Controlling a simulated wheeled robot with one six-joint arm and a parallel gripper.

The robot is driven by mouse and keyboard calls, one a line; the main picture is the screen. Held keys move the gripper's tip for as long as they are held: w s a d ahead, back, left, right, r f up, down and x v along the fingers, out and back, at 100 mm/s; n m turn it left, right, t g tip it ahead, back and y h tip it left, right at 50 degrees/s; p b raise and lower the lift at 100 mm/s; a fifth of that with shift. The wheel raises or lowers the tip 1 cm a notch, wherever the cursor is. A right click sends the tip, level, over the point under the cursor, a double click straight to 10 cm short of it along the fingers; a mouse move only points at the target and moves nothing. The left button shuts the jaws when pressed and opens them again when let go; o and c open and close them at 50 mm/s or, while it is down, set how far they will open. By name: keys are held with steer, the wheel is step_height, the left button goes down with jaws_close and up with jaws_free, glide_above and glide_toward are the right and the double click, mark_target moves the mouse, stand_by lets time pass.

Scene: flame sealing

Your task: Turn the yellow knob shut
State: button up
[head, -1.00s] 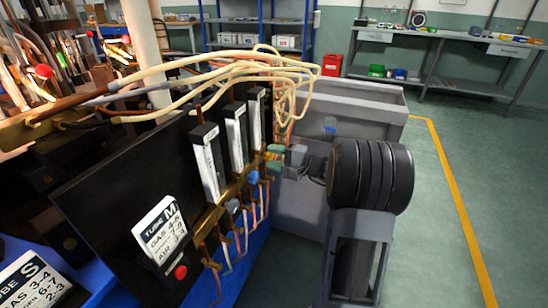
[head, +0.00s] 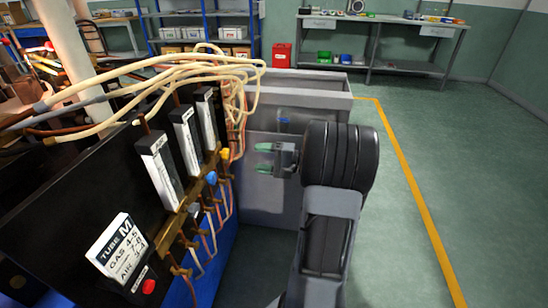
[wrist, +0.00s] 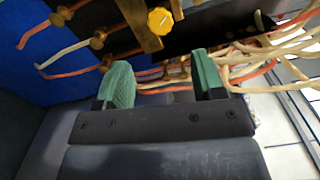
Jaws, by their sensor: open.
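The yellow knob (head: 224,154) sits on the brass fitting at the far end of the row, below the last flow tube. It also shows in the wrist view (wrist: 160,20), above and between the fingertips. My gripper (head: 266,158) has green finger pads and is open and empty. It is to the right of the yellow knob, apart from it, with its fingers pointing left toward the panel. In the wrist view my gripper (wrist: 160,82) has a clear gap between its pads. The knob's far side is hidden.
A blue knob (head: 211,178) sits nearer on the same brass row. Pale hoses (head: 215,65) loop above the panel, and thin tubes hang below the fittings. A grey cabinet (head: 270,195) stands behind my gripper. Open floor lies to the right.

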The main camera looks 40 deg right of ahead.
steer(key=shift+v, duration=2.1)
steer(key=shift+a, duration=0.1)
